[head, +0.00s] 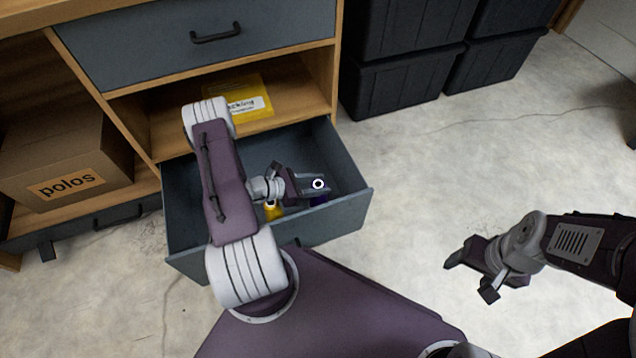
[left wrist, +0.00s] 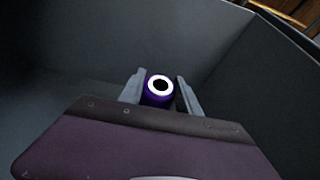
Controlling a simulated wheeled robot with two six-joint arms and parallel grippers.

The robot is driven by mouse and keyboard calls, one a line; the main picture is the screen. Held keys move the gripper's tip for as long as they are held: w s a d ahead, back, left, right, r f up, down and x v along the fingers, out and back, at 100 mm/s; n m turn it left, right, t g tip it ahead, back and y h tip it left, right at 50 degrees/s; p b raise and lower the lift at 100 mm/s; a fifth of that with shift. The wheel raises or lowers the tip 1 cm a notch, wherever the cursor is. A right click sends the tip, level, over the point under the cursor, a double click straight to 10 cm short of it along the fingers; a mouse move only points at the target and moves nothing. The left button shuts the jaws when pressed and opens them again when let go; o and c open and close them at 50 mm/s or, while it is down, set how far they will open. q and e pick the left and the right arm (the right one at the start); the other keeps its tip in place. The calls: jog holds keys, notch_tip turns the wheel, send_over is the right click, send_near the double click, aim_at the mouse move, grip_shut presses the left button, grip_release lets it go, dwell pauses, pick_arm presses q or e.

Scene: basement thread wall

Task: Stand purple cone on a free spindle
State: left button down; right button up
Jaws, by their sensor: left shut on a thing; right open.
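The purple cone (left wrist: 156,98) is between the fingers of my left gripper (left wrist: 161,93), its white ring-shaped end with a dark hole facing the left wrist camera. In the head view my left gripper (head: 312,185) reaches down into the open drawer and is shut on the cone (head: 318,200), whose white end shows between the fingers. I cannot tell whether the cone touches the drawer floor. My right gripper (head: 468,271) is open and empty above the pale floor at the right. No spindle is visible in either view.
The open grey drawer (head: 347,213) has walls around my left gripper. A yellow object (head: 272,210) lies in it, partly hidden by my arm. A yellow packet (head: 243,96) lies on the shelf above. A cardboard box (head: 62,160) and black bins (head: 405,80) stand nearby. Floor at right is clear.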

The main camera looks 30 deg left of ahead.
pick_arm(q)
jog(key=shift+f, duration=0.25)
dwell(0.3)
jog(key=shift+f, duration=0.1)
jog(key=shift+f, duration=0.25)
jog(key=c, duration=0.8)
grip_release()
jog(key=shift+o, duration=0.2)
